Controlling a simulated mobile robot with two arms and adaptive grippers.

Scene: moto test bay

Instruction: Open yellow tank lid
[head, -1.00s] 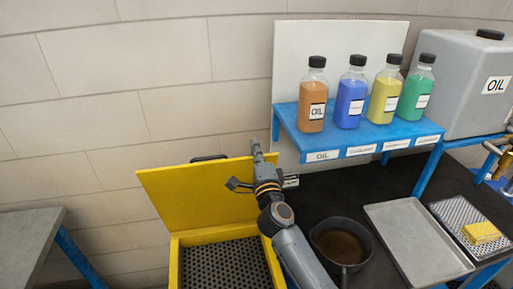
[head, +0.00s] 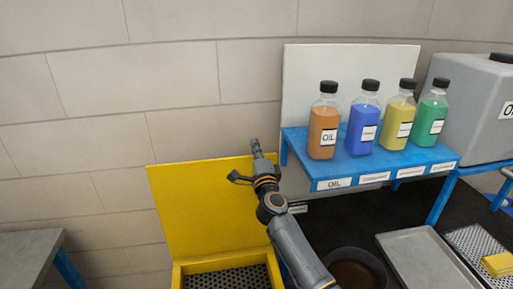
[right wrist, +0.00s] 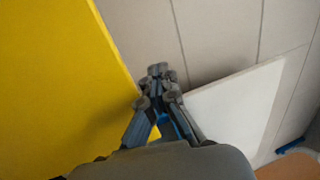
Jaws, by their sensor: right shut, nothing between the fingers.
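The yellow tank (head: 184,277) stands at the lower middle of the head view, with a black perforated grate (head: 228,279) inside. Its yellow lid (head: 200,208) stands raised, close to upright at the back of the tank, near the wall. The lid also fills the left of the right wrist view (right wrist: 55,80). My right gripper (head: 256,148) is shut and empty at the lid's upper right edge. In the right wrist view its closed fingers (right wrist: 157,72) are just beside the lid's edge; I cannot tell whether they touch it. My left gripper is not in view.
A blue shelf (head: 362,158) with several bottles and a white panel (head: 300,95) stand right of the gripper. A dark pan (head: 357,272), a grey tray (head: 425,258) and a grey tank (head: 470,105) are further right. A grey table (head: 35,255) is at left.

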